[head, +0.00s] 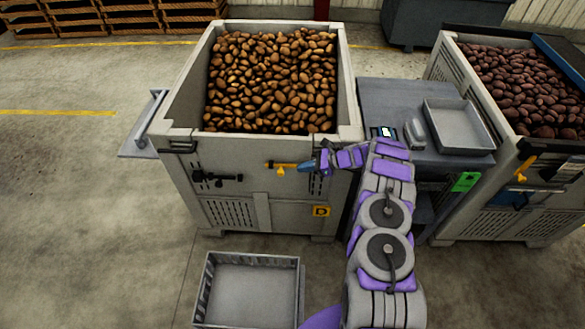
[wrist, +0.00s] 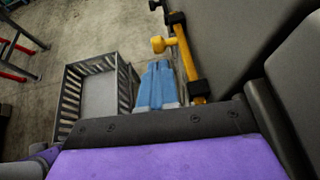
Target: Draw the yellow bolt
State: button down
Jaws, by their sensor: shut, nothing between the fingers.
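The yellow bolt (head: 283,165) lies level across the upper front of the middle crate (head: 225,185), which is full of brown potatoes. Its knob hangs below the bar. In the wrist view the yellow bolt (wrist: 186,55) runs along the crate wall, with its knob (wrist: 158,45) sticking out to the left and black brackets on the bar. My gripper (head: 303,167) is at the right end of the bolt in the head view. Its blue fingers (wrist: 157,72) are shut and empty, beside the bar and short of the knob. Whether they touch the bar I cannot tell.
A black latch (head: 217,179) is on the same crate front, left of the bolt. An empty grey basket (head: 207,290) stands on the floor. A side table with a tray (head: 487,140) and a second potato crate (head: 490,213) stand to the right. The floor at left is clear.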

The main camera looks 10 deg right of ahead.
jog(key=p+v, duration=0.1)
jog(key=v, duration=0.6)
jog(key=shift+s+d+r, duration=0.2)
jog(key=shift+d, duration=0.1)
jog(key=shift+d, duration=0.25)
